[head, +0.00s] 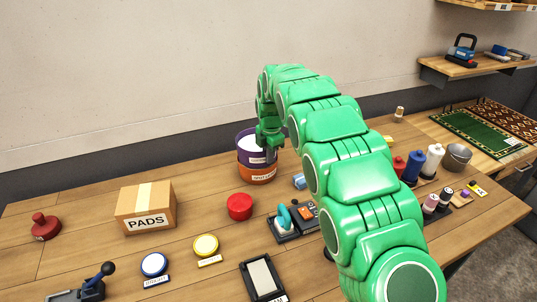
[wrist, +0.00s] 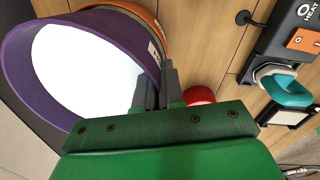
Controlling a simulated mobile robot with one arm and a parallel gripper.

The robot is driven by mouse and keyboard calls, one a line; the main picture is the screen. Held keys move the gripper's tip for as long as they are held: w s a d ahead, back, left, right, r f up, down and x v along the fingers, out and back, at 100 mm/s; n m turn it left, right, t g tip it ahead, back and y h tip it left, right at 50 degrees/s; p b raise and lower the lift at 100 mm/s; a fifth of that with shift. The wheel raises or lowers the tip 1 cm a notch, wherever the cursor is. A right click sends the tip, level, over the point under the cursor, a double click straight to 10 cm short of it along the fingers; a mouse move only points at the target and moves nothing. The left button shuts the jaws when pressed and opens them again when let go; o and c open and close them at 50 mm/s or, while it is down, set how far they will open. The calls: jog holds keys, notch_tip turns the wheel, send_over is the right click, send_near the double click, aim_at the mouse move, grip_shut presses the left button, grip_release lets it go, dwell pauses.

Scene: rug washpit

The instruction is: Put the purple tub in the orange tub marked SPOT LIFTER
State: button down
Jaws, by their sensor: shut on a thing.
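The purple tub (head: 243,143) with a white inside sits at the mouth of the orange tub (head: 258,177), in the middle back of the table. The orange tub's label is partly readable in the head view. My gripper (head: 268,157) points down at the tubs' right side and is shut on the purple tub's wall. In the wrist view the purple tub (wrist: 118,30) fills the upper left, with the orange tub's rim (wrist: 140,12) just beyond it. My gripper's fingers (wrist: 160,88) meet at the purple rim. How deep the purple tub sits is hard to tell.
A red round container (head: 239,207) stands in front of the tubs. A PADS box (head: 146,208) is to the left. A device with a teal handle (head: 285,222) lies nearer. Spools (head: 413,166) and a metal bucket (head: 457,157) stand at right. The wall is close behind.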

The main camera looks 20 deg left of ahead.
jog(key=c, duration=1.3)
grip_release()
jog(key=shift+o, duration=0.2)
notch_tip(320, 180, up, 13)
jog(key=shift+s+d, duration=0.25)
jog(key=shift+d, duration=0.2)
